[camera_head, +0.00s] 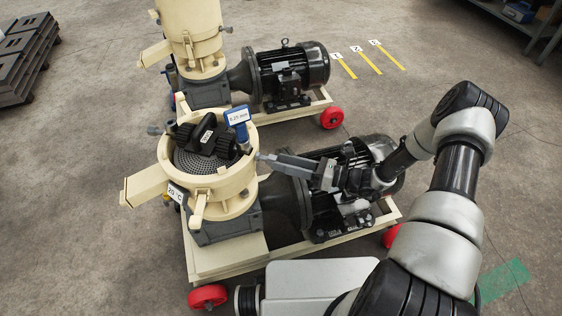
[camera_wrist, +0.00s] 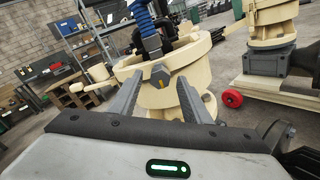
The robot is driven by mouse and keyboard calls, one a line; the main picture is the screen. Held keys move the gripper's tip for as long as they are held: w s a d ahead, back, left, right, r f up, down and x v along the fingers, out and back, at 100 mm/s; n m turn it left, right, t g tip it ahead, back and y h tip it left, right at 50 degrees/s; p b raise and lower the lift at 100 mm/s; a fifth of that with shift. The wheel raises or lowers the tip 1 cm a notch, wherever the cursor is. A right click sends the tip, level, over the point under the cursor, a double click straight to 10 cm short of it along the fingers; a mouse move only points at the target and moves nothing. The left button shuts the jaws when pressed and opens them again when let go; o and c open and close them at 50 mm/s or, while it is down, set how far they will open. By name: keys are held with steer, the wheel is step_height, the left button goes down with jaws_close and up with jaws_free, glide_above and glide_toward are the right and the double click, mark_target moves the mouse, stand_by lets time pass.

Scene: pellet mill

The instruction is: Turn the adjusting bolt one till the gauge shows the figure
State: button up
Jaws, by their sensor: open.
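The near pellet mill's cream bowl (camera_head: 232,208) is open at the top, with a black roller assembly (camera_head: 207,138) over a perforated die (camera_head: 195,163). A blue gauge (camera_head: 238,116) stands at the bowl's back right; its display is too small to read surely. My gripper (camera_head: 259,157) points at the bowl's right side. In the wrist view my open fingers stand on either side of a grey hexagonal bolt head (camera_wrist: 159,74). Whether they touch it I cannot tell. Another bolt (camera_head: 154,130) sticks out on the bowl's left; which one is bolt one I cannot read.
A black motor (camera_head: 325,215) lies under my arm on the near mill's wheeled frame. A second mill (camera_head: 195,45) stands behind. A small display (camera_head: 176,193) shows 20 °C. Yellow numbered floor strips (camera_head: 367,60) lie at the back right. Dark crates (camera_head: 25,60) stand at the left.

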steer(key=v, duration=1.6)
steer(key=shift+p, duration=0.35)
steer(key=s+a+r+n+g+h, duration=0.3)
steer(key=r+n+g+h, duration=0.1)
steer(key=r+n, duration=0.45)
steer(key=s+a+r+n+g+h, duration=0.2)
steer(key=r+n+g+h, duration=0.2)
steer(key=r+n, duration=0.45)
steer(key=s+d+r+n+t+h, duration=0.1)
steer(key=s+r+n+t+h, duration=0.4)
steer(key=r, duration=0.4)
steer(key=s+r+n+t+h, duration=0.35)
steer(key=s+r+n, duration=0.3)
steer(key=r, duration=0.25)
step_height(320, 180, up, 19)
steer(key=p, duration=1.8)
steer(key=shift+s+f+m+g+p, duration=0.15)
steer(key=shift+f+m+g+p, duration=0.05)
steer(key=shift+m+g+p, duration=0.2)
steer(key=shift+h, duration=0.25)
